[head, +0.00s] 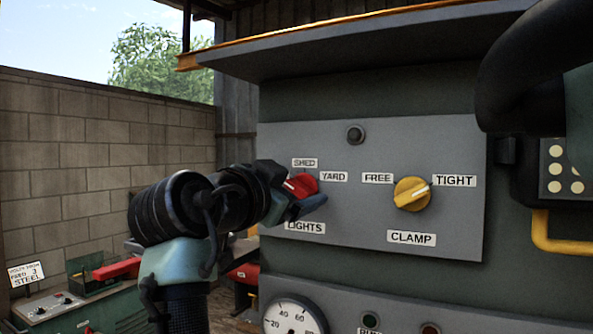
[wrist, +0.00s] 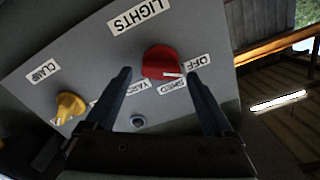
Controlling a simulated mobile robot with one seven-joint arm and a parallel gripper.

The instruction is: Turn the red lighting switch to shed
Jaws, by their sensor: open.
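The red lighting switch (head: 303,184) is a round knob on the grey panel, above the LIGHTS label (head: 305,228). In the head view the SHED label (head: 304,163) is above it and YARD (head: 333,177) to its right. Whether the fingers reach the knob's depth I cannot tell. My gripper hides the knob's left side in the head view.
A yellow CLAMP knob (head: 411,194) is to the right on the same panel, between FREE and TIGHT. A small dark round indicator (head: 355,134) is above. A metal hood (head: 365,45) overhangs the panel. A gauge (head: 294,316) is below.

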